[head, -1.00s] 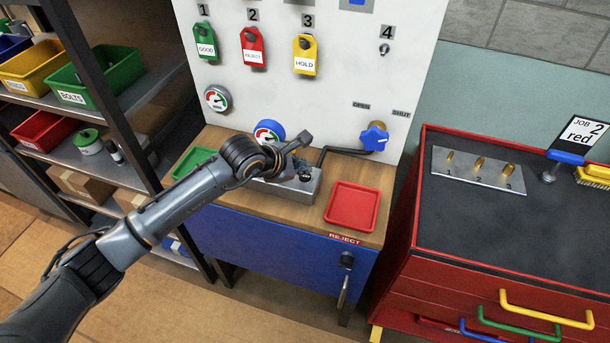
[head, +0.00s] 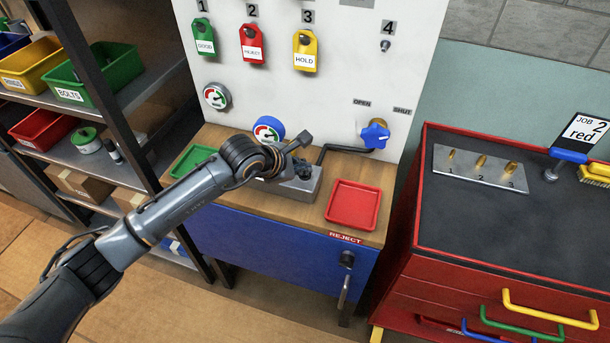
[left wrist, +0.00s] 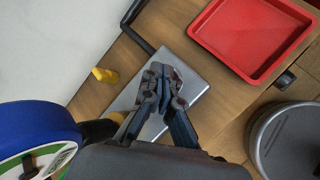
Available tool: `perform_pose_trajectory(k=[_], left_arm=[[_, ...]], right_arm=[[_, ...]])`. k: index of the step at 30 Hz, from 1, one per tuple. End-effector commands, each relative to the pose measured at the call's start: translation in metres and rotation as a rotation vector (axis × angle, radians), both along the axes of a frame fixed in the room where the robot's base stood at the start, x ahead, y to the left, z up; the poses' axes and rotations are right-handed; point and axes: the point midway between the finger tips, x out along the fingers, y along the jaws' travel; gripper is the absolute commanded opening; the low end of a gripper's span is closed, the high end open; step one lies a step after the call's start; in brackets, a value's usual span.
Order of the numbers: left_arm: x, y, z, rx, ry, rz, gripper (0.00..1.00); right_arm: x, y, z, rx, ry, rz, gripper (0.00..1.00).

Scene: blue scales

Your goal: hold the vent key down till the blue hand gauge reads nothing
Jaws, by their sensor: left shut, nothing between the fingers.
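The blue hand gauge (head: 268,130) stands at the back of the wooden bench, behind my left arm. Its blue rim and part of its white face also show at the lower left in the left wrist view (left wrist: 38,128). Its needle reading is not clear. My left gripper (head: 303,171) is shut and empty, fingers pointing down at the grey metal block (head: 315,186). In the left wrist view its closed fingertips (left wrist: 160,88) cover the middle of the block. I cannot make out the vent key under them, nor whether they touch it. My right gripper is not in view.
A red reject tray (head: 354,183) lies right of the block and a green tray (head: 190,163) lies left. A black pipe (head: 345,149) runs to a blue valve knob (head: 375,135). A second gauge (head: 216,96) is on the white panel. A small yellow piece (left wrist: 104,75) stands beside the block.

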Motion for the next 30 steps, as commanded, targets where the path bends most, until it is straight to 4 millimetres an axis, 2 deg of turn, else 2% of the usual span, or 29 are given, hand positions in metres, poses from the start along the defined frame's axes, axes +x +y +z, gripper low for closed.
perform_pose_trajectory(k=[30], left_arm=[[0.0000, 0.0001, -0.0064, 0.000, 0.000, 0.000, 0.00]], right_arm=[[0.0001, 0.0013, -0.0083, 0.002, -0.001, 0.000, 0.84]])
